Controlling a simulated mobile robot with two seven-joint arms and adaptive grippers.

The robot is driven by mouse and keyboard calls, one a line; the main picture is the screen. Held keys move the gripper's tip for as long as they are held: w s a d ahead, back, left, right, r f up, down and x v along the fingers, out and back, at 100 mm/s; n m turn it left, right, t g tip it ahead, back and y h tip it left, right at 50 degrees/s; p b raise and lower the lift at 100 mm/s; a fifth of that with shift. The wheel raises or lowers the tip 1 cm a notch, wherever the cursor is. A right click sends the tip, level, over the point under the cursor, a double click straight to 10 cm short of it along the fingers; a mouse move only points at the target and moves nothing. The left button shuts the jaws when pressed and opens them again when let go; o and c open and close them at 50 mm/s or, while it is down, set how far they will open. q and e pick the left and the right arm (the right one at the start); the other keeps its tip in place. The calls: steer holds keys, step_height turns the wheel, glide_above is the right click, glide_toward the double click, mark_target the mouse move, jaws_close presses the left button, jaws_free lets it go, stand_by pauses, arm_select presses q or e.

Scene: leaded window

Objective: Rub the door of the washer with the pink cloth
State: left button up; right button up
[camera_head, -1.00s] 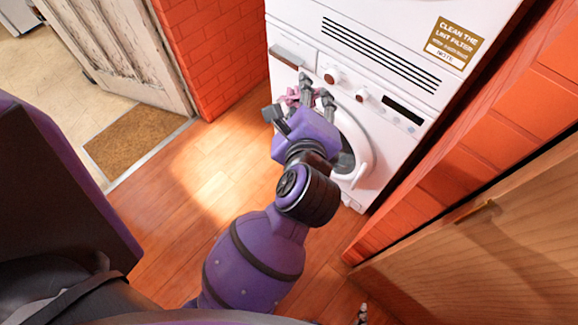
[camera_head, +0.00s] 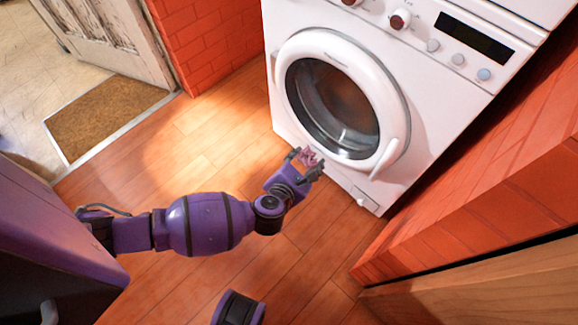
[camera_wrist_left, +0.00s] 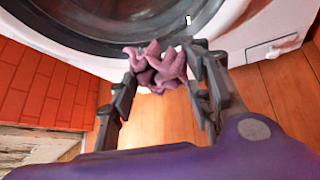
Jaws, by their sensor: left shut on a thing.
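The white washer (camera_head: 440,110) stands at the upper right of the head view. Its round door (camera_head: 335,95) is shut, with a white ring, dark glass and a handle at the lower right. My left gripper (camera_head: 307,165) is shut on the crumpled pink cloth (camera_head: 308,157), just below the door's lower rim in the picture. In the left wrist view the cloth (camera_wrist_left: 157,66) is pinched between the two fingers (camera_wrist_left: 160,82), with the door (camera_wrist_left: 110,30) behind it. I cannot tell whether the cloth touches the door. My right gripper is out of view.
A red brick wall (camera_head: 205,40) stands left of the washer, and another (camera_head: 490,200) to its right. A wooden panel (camera_head: 480,285) is at the lower right. A brown doormat (camera_head: 105,110) lies by the worn white door (camera_head: 105,35). The wooden floor before the washer is open.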

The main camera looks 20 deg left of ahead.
arm_select(q)
steer(key=w+a+f+m+b, duration=0.3)
steer(key=a+f+b, duration=0.3)
steer(key=f, duration=0.5)
steer(key=w, duration=0.6)
steer(key=shift+w+d+f+t, duration=0.2)
steer(key=shift+f+t, duration=0.1)
steer(key=shift+f, duration=0.05)
steer(key=shift+w+d, duration=0.2)
steer(key=shift+w, duration=0.2)
steer(key=shift+w+d, duration=0.1)
steer(key=shift+w, duration=0.3)
